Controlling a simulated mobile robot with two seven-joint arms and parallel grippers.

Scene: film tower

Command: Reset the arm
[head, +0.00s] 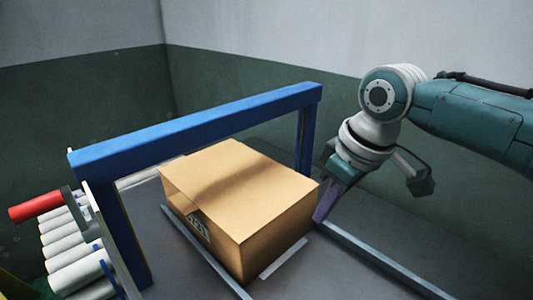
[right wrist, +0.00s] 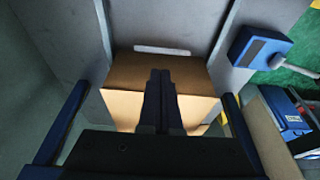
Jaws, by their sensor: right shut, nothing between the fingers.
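My right arm comes in from the right in the head view. Its gripper (head: 325,212) points down beside the right corner of a closed brown cardboard box (head: 240,190). I cannot tell whether it touches the box. In the right wrist view my right gripper (right wrist: 160,75) has its two dark fingers together with nothing between them. The box (right wrist: 125,72) shows beyond and on both sides of the fingers. My left gripper is in neither view.
A blue gate-like frame (head: 200,125) spans behind the box. White rollers (head: 65,245) and a red handle (head: 35,206) are at the left. A metal rail (head: 375,255) runs at the lower right. The right wrist view shows a blue device (right wrist: 253,48) at the upper right.

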